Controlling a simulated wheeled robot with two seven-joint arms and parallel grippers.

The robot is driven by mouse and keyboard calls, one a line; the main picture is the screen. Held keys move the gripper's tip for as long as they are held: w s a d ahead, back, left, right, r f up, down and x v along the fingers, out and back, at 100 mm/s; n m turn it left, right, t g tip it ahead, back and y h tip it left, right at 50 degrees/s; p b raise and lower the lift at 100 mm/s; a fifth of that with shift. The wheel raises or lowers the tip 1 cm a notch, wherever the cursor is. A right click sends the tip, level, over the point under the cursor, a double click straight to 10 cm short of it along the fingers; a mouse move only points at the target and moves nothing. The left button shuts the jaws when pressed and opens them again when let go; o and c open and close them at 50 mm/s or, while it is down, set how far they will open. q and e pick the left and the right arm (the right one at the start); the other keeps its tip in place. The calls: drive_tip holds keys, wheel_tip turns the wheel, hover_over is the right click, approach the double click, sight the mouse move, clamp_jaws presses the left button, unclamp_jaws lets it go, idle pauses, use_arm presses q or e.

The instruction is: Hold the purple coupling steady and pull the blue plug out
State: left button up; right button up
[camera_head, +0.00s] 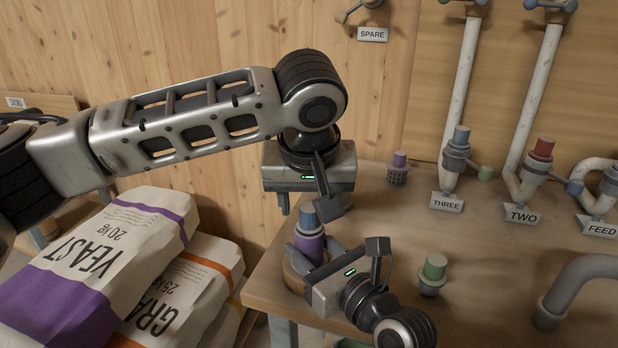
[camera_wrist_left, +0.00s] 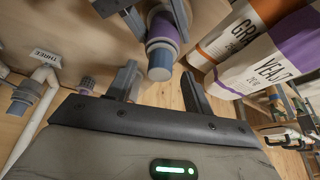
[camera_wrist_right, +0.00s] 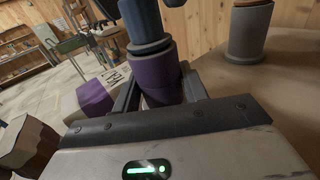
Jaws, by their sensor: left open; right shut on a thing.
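The purple coupling (camera_head: 309,243) stands near the left front edge of the bench, with the blue plug (camera_head: 327,208) in its top. In the right wrist view the coupling (camera_wrist_right: 160,75) sits between the fingers of my right gripper (camera_wrist_right: 160,98), which is shut on it. The blue plug (camera_wrist_right: 143,20) rises above those fingers. My left gripper (camera_head: 308,204) is open just above the plug, pointing down. In the left wrist view the plug's end (camera_wrist_left: 160,62) lies between its spread fingers, with gaps on both sides.
A green-topped fitting (camera_head: 433,270) stands right of my right gripper. A small purple-topped fitting (camera_head: 398,168) stands farther back. Pipes labelled THREE (camera_head: 446,202), TWO (camera_head: 521,213) and FEED (camera_head: 601,227) line the back right. Feed sacks (camera_head: 110,260) lie left of the bench.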

sight(309, 206)
use_arm(q)
drive_tip(key=shift+x, duration=1.05)
drive_tip(key=c, duration=0.9)
drive_tip(key=shift+c, duration=0.2)
drive_tip(key=shift+r, duration=0.2)
drive_tip(key=shift+r, duration=0.75)
drive_tip(key=shift+r, duration=0.15)
drive_tip(key=shift+r, duration=2.45)
